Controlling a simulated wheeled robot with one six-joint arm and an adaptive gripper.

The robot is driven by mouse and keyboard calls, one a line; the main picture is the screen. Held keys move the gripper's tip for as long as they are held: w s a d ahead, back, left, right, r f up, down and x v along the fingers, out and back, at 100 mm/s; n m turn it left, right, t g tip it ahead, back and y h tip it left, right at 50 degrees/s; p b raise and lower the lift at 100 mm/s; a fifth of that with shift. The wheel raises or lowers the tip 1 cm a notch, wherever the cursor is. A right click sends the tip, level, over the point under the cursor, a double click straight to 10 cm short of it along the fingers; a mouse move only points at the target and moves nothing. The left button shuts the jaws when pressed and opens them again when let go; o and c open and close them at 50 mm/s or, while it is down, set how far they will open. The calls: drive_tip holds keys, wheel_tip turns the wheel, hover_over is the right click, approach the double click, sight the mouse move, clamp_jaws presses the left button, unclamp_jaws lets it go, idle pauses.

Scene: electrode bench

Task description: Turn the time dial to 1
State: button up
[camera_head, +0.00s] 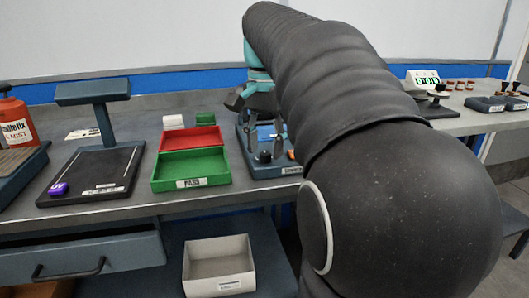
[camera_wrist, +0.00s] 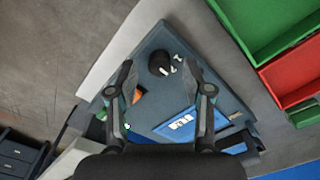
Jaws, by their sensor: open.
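A dark blue-grey device (camera_wrist: 215,72) fills the middle of the wrist view; it also stands on the bench in the head view (camera_head: 258,172), partly behind my arm. A black round knob (camera_wrist: 160,63) with small white marks beside it sits on its top face; I take it for the time dial, but its setting is too small to read. A blue panel with a white readout (camera_wrist: 180,122) and an orange part (camera_wrist: 138,95) are also on the device. My gripper (camera_wrist: 159,72) is open and empty, pointing down above the device, its fingertips on either side of the knob in the picture. Contact cannot be told.
Green (camera_head: 215,172) and red (camera_head: 190,139) trays lie left of the device. A dark stand (camera_head: 125,160) with a purple item (camera_head: 58,188) and a red bottle (camera_head: 14,125) are farther left. My arm hides the bench's right-centre.

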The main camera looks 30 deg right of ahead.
drive_tip(key=shift+f, duration=0.65)
clamp_jaws()
drive_tip(key=shift+r+n, duration=0.1)
drive_tip(key=shift+n, duration=0.2)
drive_tip(key=n+p, duration=0.2)
drive_tip(key=shift+n, duration=0.3)
drive_tip(key=n, duration=0.5)
drive_tip(key=shift+n+p, duration=0.3)
